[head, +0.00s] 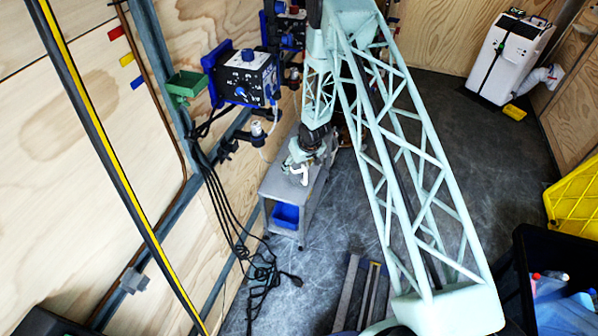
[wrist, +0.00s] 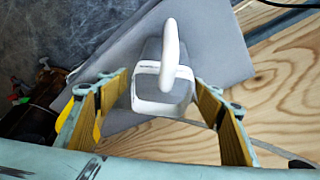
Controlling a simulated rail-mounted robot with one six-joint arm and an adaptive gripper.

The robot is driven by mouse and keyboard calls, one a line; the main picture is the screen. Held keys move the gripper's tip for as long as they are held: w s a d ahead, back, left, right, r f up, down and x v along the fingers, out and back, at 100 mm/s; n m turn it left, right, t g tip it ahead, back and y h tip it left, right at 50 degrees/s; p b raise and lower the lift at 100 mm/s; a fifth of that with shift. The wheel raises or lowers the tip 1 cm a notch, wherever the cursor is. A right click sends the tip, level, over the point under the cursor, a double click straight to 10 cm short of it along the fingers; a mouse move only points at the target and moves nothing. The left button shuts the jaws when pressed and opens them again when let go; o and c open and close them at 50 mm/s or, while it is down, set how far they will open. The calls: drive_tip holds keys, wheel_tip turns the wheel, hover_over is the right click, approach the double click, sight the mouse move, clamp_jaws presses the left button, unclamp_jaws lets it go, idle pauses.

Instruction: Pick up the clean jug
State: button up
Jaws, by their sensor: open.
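The jug (wrist: 151,90), grey-bodied with a white rim and a large white loop handle, stands between my fingers in the wrist view. My gripper (wrist: 161,82) is open, with one yellow-ribbed finger on each side of the jug. A small gap shows on both sides, and the fingers do not seem to press on it. The jug is on a grey top surface. In the head view my gripper (head: 303,158) is low over the grey cart, with a small white part of the jug (head: 300,170) showing beside it. The rest of the jug is hidden there.
The grey cart (head: 283,184) stands against the plywood wall, with a blue bin (head: 286,215) on its lower shelf. Black cables (head: 262,275) hang down to the floor nearby. A wall-mounted control box (head: 246,76) is above. The floor right of the cart is partly open.

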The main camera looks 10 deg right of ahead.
drive_tip(key=shift+b+x, duration=0.65)
drive_tip(key=shift+x, duration=1.65)
drive_tip(key=shift+a, duration=0.1)
drive_tip(key=c, duration=1)
